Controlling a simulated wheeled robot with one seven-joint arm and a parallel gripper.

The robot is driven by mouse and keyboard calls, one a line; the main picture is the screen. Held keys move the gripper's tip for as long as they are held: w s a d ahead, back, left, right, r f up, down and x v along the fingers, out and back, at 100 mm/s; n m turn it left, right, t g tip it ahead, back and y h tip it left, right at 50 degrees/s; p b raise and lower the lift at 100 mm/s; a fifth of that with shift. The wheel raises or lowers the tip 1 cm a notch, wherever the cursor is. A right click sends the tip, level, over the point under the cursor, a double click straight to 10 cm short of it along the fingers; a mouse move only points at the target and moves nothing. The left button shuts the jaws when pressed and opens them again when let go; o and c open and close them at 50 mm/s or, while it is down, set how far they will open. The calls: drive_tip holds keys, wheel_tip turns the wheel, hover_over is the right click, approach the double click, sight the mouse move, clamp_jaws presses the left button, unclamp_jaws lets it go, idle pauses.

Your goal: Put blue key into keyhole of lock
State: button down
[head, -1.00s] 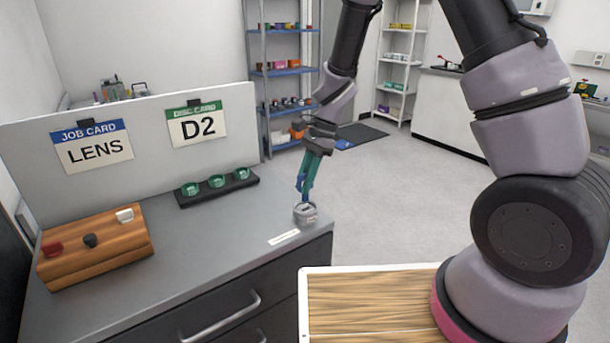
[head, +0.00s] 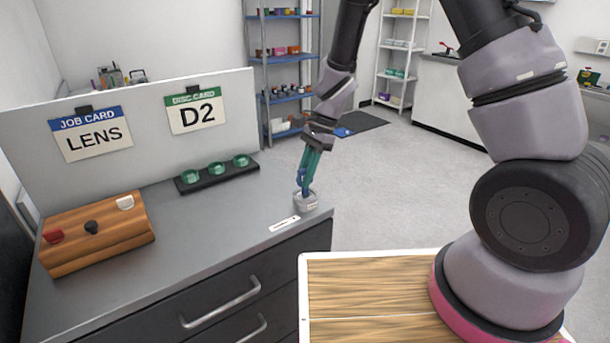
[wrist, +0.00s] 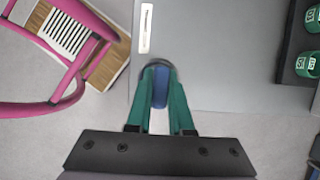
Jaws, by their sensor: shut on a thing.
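My gripper (head: 307,176) has green fingers and is shut on the blue key (head: 301,181), which points down. The blue key also shows between the fingers in the wrist view (wrist: 160,87). The lock (head: 306,204) is a small grey round block near the bench's front right corner. The key's lower end is at the top of the lock; I cannot tell how deep it sits in the keyhole. In the wrist view the fingers and key hide most of the lock, and only a dark rim (wrist: 156,62) shows.
A white label strip (head: 284,224) lies left of the lock. A black rack (head: 215,178) with green rings and a wooden block (head: 97,240) with coloured knobs stand further left. A panel (head: 150,135) with two cards stands behind. The bench (head: 210,235) between is clear.

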drive_tip(key=shift+f, duration=1.25)
drive_tip(key=c, duration=0.7)
unclamp_jaws()
drive_tip(key=shift+c, duration=0.2)
drive_tip(key=v, duration=1)
drive_tip(key=shift+d+r, duration=0.15)
drive_tip(key=shift+r, duration=0.2)
drive_tip(key=shift+w, duration=0.15)
drive_tip(key=v, duration=0.8)
